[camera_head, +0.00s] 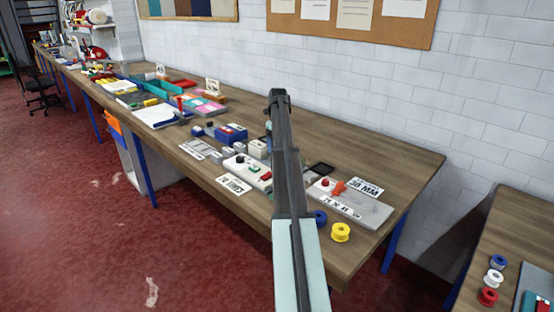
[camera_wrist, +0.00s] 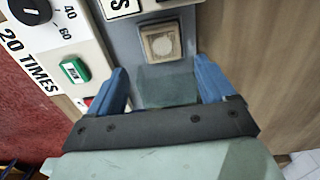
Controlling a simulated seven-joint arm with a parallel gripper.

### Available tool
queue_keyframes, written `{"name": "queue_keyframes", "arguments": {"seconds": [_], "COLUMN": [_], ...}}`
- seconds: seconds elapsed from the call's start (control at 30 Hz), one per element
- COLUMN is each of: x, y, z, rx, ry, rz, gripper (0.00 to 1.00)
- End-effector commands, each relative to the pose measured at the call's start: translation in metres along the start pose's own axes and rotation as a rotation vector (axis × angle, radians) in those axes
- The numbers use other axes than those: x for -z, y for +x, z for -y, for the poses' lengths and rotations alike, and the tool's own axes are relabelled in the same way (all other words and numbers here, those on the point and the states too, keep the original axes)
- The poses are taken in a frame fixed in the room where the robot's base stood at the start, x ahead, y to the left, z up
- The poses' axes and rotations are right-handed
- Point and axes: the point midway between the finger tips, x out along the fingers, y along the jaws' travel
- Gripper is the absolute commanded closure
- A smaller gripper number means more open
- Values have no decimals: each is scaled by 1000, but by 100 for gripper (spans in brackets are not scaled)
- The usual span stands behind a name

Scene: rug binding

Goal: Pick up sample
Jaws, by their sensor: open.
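My gripper (camera_wrist: 165,82) is open in the wrist view, with one blue finger on each side. A flat, dark grey-green square patch lies between the fingers; I cannot tell whether it is the sample. Just beyond the fingertips, a beige square piece (camera_wrist: 160,42) with a pale round centre sits on a grey surface. I cannot tell for sure which of these is the sample. In the head view my arm hides most of the gripper and the spot under it.
A white control box (camera_wrist: 45,30) with a dial, a green button (camera_wrist: 74,69) and a "20 TIMES" label stands left of the gripper. In the head view, a grey plate (camera_head: 350,203) and a yellow spool (camera_head: 340,232) lie to the right. Bare wood shows right of the fingers.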

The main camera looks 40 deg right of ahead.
Motion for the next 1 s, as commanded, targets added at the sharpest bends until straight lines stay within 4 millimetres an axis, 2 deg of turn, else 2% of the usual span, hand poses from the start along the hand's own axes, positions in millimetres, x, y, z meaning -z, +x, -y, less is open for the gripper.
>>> {"name": "queue_keyframes", "arguments": {"seconds": [0.17,0.5,0.77,1.0], "x": [1,3,3,3], "y": [9,50,53,53], "z": [1,5,5,5], "rx": [0,0,0,0], "ry": [0,0,0,-1], "rz": [0,0,1,1], "gripper": [17,17,17,38]}}
